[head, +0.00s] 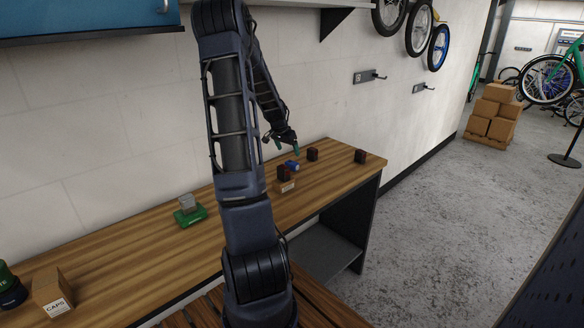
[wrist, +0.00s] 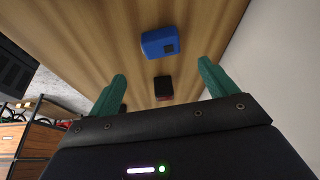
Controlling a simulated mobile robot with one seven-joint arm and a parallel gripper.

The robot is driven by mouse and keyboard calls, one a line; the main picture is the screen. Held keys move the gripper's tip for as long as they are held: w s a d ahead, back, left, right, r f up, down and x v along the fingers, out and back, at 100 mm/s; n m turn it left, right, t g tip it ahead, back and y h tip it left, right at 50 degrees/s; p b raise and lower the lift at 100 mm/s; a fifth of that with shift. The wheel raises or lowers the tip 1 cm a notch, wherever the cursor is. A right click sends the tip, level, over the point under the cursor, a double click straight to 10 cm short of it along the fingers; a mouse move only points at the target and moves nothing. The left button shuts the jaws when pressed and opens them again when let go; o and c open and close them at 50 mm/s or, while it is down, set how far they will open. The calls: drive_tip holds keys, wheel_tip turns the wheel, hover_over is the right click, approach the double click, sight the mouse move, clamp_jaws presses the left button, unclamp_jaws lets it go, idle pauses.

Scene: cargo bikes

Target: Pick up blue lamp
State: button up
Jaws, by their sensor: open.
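The blue lamp (head: 292,165) is a small blue block lying on the wooden bench top, among small dark red items. In the wrist view the blue lamp (wrist: 158,43) lies ahead of the fingers, a little beyond their tips, with a dark square on its right side. My gripper (head: 282,145) hangs above the bench close to the lamp, near the wall. In the wrist view its two green fingers (wrist: 162,72) are spread apart with nothing held. The lamp is apart from both fingers.
Dark red blocks (head: 312,154) and (head: 360,156) stand right of the lamp. Another dark red block (head: 283,172) is by a small tan box (head: 286,186) in front. A green item (head: 190,215) and a CAPS box (head: 52,293) are left. The wall borders the bench.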

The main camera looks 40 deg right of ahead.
sight(292, 162)
drive_tip(key=x, duration=1)
drive_tip(key=shift+w+a, duration=0.1)
drive_tip(key=c, duration=1.1)
drive_tip(key=shift+r, duration=0.15)
